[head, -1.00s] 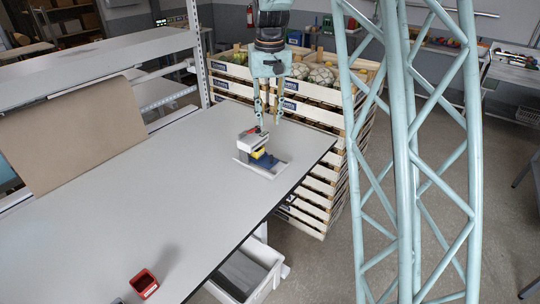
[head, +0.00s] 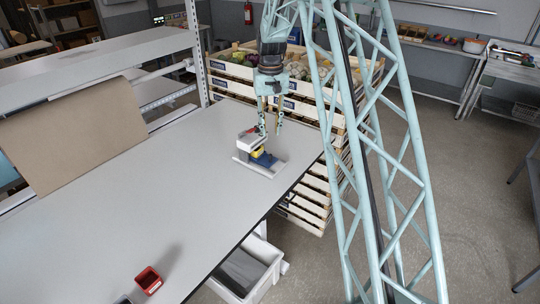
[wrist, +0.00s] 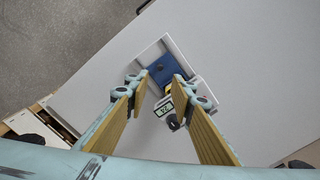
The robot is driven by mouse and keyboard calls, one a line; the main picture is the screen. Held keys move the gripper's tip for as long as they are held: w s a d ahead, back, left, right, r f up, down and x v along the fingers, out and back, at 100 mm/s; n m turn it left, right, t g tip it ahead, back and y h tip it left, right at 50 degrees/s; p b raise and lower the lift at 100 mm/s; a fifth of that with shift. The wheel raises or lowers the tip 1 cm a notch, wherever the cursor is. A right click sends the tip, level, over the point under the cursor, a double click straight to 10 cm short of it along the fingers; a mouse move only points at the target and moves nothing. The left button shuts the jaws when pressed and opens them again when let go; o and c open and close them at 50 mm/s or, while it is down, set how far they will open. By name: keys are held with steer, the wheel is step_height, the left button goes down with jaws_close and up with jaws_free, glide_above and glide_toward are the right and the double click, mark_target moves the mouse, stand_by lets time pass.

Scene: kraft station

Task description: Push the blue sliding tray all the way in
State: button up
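The blue sliding tray (head: 266,160) sits in a pale, flat-based device (head: 241,162) at the table's far right. A white-and-grey block with a red detail (head: 248,142) stands at the device's left, with a yellow part beside the tray. In the wrist view the blue tray (wrist: 159,72) shows between and just beyond my fingertips, with a small dark round spot on it. A white housing with a display (wrist: 163,107) lies below it there. My gripper (head: 270,134) is open and empty, pointing down above the device. I cannot tell whether a fingertip touches the tray.
The grey table (head: 150,190) is mostly clear. Stacked wooden crates (head: 310,170) stand close behind the table's right edge. A white bin (head: 250,272) sits below the table.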

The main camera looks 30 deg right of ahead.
mark_target(271, 155)
steer(key=shift+f, duration=0.1)
stand_by(0.3)
steer(key=shift+f+p, duration=0.6)
steer(key=shift+f, duration=6.2)
jaws_close()
